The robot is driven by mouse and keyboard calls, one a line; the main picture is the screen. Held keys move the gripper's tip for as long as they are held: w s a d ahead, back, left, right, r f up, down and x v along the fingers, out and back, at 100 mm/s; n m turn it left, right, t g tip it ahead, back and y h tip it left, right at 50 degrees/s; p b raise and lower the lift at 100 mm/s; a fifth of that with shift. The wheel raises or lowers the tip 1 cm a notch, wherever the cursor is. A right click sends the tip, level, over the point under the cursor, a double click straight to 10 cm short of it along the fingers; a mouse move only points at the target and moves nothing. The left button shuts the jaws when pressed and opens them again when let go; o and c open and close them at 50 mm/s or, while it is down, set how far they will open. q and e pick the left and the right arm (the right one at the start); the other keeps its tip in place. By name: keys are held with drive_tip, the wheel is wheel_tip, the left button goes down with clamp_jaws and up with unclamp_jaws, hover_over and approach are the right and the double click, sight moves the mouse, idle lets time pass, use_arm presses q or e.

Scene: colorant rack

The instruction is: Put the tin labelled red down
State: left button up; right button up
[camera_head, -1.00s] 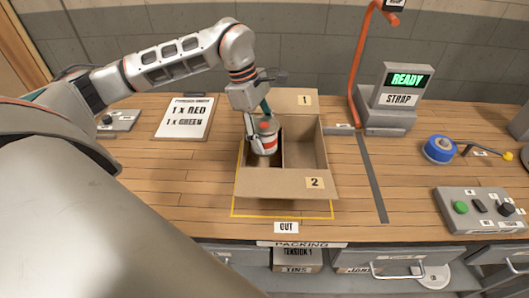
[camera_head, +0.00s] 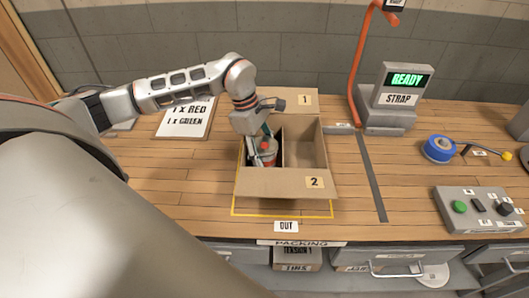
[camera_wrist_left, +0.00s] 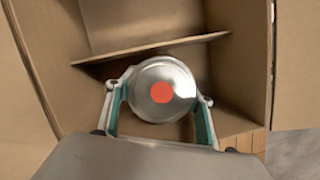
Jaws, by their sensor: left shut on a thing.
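The tin (camera_head: 268,152) with a red band and red top mark is inside the left compartment of the open cardboard box (camera_head: 286,184). In the left wrist view the tin (camera_wrist_left: 162,90) shows a silver lid with a red dot, close to the cardboard divider (camera_wrist_left: 150,48). My left gripper (camera_head: 262,150) is shut on the tin, its teal-lined fingers (camera_wrist_left: 160,110) on either side of it. I cannot tell whether the tin touches the box floor. My right gripper is not in view.
The box's right compartment (camera_head: 304,150) looks empty. Flaps 1 (camera_head: 290,100) and 2 (camera_head: 314,182) are folded out. A strap machine (camera_head: 392,100) reading READY stands behind right. An order card (camera_head: 186,118) lies left. Blue tape (camera_head: 439,149) and a button box (camera_head: 482,210) are at right.

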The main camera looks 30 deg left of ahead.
use_arm(q)
drive_tip(key=o, duration=1.1)
drive_tip(key=b+v, duration=0.1)
drive_tip(key=v, duration=1.1)
drive_tip(key=shift+r, duration=0.1)
